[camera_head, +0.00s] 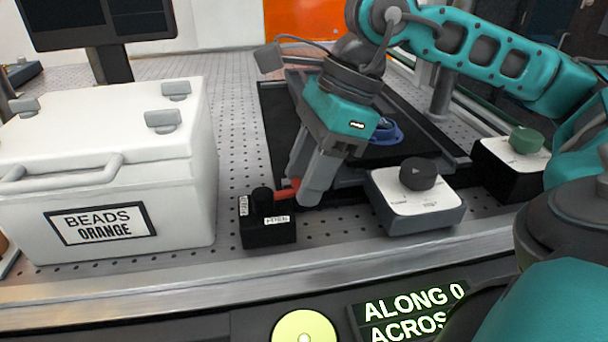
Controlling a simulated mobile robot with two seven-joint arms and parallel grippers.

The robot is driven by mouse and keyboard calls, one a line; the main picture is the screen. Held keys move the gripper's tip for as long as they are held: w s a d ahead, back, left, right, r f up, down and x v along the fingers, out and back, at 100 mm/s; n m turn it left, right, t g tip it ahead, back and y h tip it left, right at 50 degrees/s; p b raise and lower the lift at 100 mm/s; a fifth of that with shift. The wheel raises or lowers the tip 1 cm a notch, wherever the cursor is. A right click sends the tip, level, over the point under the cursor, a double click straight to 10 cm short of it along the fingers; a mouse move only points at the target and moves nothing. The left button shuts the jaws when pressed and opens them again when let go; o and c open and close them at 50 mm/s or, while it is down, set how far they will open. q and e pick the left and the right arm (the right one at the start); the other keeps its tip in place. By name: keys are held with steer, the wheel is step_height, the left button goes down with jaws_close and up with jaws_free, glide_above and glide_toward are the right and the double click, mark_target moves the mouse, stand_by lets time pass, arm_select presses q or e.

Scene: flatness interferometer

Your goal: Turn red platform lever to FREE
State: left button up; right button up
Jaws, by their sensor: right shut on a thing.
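The red platform lever (287,193) is a short red bar at the right side of a small black block (268,232) with a round black post on top. White labels sit on the block's left and front faces; their words are too small to read surely. My right gripper (305,195) reaches down from above beside the block. Its fingers are closed on the red lever and hide part of it. My left gripper is not in view.
A white case (105,190) labelled BEADS ORANGE stands close to the left. A white box with a black knob (418,174) is close to the right. Behind is a black platform (275,120) with a blue part (386,132). A green knob (526,140) is farther right.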

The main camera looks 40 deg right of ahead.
steer(key=shift+s+a+m, duration=0.1)
steer(key=shift+s+m, duration=0.1)
steer(key=shift+m, duration=0.2)
steer(key=o, duration=1.1)
steer(key=shift+c, duration=0.2)
steer(key=p+v, duration=0.2)
steer(key=v, duration=1.1)
steer(key=shift+a+p, duration=0.2)
steer(key=shift+p, duration=0.1)
steer(key=shift+s, duration=0.2)
